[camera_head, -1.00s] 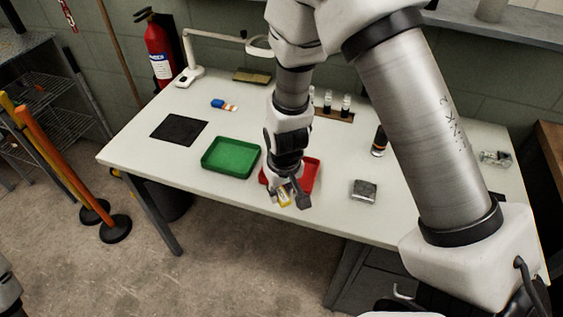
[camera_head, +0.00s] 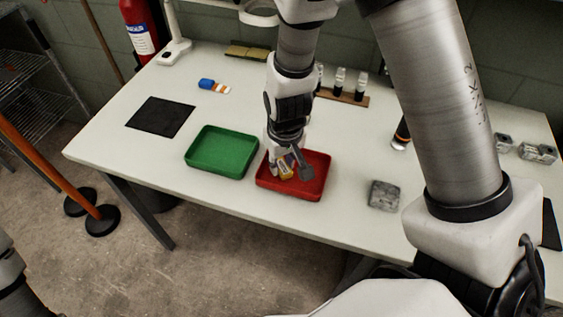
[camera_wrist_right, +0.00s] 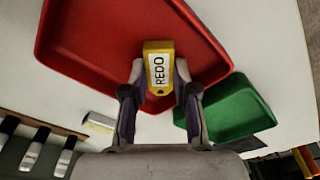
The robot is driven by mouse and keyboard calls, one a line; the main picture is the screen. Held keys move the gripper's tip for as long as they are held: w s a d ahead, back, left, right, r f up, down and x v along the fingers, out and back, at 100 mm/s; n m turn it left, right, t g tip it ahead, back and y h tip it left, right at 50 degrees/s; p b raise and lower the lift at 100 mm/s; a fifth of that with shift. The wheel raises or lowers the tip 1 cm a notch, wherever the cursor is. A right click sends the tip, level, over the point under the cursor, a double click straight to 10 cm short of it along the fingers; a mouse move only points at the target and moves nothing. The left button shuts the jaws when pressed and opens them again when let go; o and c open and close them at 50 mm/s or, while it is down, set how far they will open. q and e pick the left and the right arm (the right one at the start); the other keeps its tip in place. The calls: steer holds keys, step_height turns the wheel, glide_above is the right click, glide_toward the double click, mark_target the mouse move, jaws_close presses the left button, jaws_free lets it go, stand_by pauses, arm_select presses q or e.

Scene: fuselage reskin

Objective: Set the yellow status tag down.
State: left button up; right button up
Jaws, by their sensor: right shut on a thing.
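My right gripper (camera_head: 287,167) is shut on the yellow status tag (camera_head: 286,169). The tag also shows in the right wrist view (camera_wrist_right: 158,84), between the fingertips, with a white label reading "REDO". The gripper points down over the red tray (camera_head: 313,189); whether the tag touches the tray floor I cannot tell. In the right wrist view the red tray (camera_wrist_right: 95,35) lies behind the tag. My left gripper is not in view.
A green tray (camera_head: 211,166) stands left of the red tray. A grey metal block (camera_head: 384,195) lies to its right.

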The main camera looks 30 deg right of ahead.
mark_target(284, 170)
steer(key=shift+f, duration=0.15)
steer(key=o, duration=0.9)
steer(key=shift+r, duration=0.25)
step_height(284, 170, up, 12)
steer(key=s+p, duration=0.1)
steer(key=p, duration=0.1)
steer(key=shift+s+f, duration=0.15)
steer(key=shift+a, duration=0.1)
